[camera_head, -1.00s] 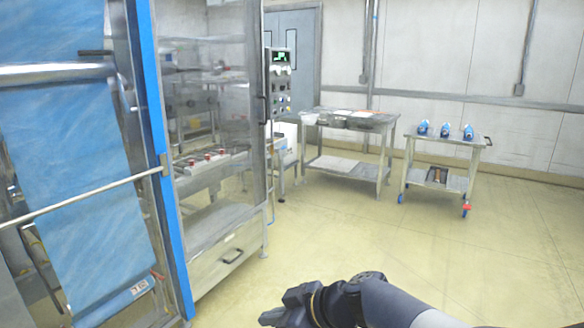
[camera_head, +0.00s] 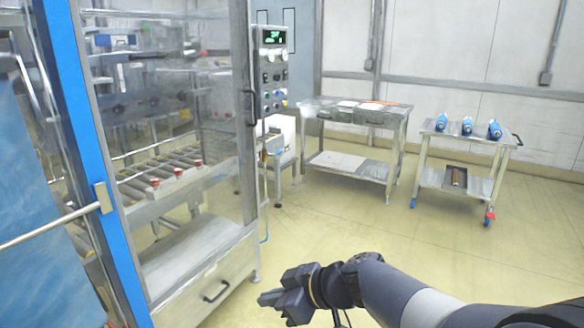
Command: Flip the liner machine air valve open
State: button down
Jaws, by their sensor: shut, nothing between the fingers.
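The liner machine (camera_head: 178,243) stands at the left, with a steel frame, clear panels and rollers inside. Its control panel (camera_head: 271,72) is on the far right edge, with a green display and several knobs and buttons. I cannot make out the air valve; a thin blue hose (camera_head: 265,205) hangs below the panel at the machine's corner. My gripper (camera_head: 268,300) is shut and empty at the bottom middle, over the open floor, to the right of the machine's lower drawer and apart from it.
A steel table (camera_head: 350,113) with trays and papers stands behind the machine. A blue sheet (camera_head: 45,225) hangs at the left. The yellow floor (camera_head: 440,245) at the middle and right is clear.

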aim_at(270, 156)
jog(key=i, duration=3.55)
jog(key=z, duration=0.25)
